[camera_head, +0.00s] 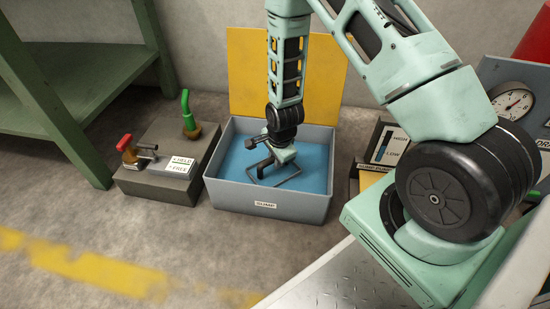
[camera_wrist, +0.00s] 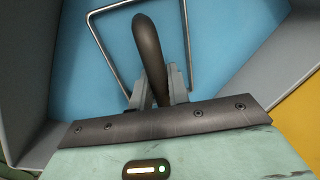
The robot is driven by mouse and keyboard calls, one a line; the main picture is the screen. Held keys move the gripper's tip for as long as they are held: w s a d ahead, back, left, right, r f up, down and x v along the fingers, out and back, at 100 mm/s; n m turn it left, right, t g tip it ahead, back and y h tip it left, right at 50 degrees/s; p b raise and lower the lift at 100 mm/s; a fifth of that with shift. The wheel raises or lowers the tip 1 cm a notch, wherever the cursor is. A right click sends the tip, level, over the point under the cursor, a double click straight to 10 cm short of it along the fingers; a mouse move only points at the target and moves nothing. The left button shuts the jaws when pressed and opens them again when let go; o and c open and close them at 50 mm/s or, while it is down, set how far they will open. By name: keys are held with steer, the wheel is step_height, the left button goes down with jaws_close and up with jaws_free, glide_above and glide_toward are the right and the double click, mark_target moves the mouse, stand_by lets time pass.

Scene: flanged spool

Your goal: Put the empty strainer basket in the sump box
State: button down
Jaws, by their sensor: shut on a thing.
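The sump box (camera_head: 230,193) is a grey open box with a blue inside and a label reading SUMP on its front. My gripper (camera_head: 272,156) points down inside the box's outline. In the wrist view my gripper (camera_wrist: 160,92) is shut on a dark rounded handle. The handle appears to belong to the strainer basket (camera_wrist: 98,42), whose thin wire frame shows against the blue. The basket's frame (camera_head: 262,168) also shows in the head view, within the box walls. I cannot tell whether it touches the bottom. My gripper hides part of the basket.
A green shelf (camera_head: 70,85) is at far left. The front floor is clear.

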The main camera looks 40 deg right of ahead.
steer(key=shift+f, duration=0.2)
steer(key=c, duration=1.3)
jaws_free()
steer(key=shift+c, duration=0.2)
steer(key=shift+r, duration=0.1)
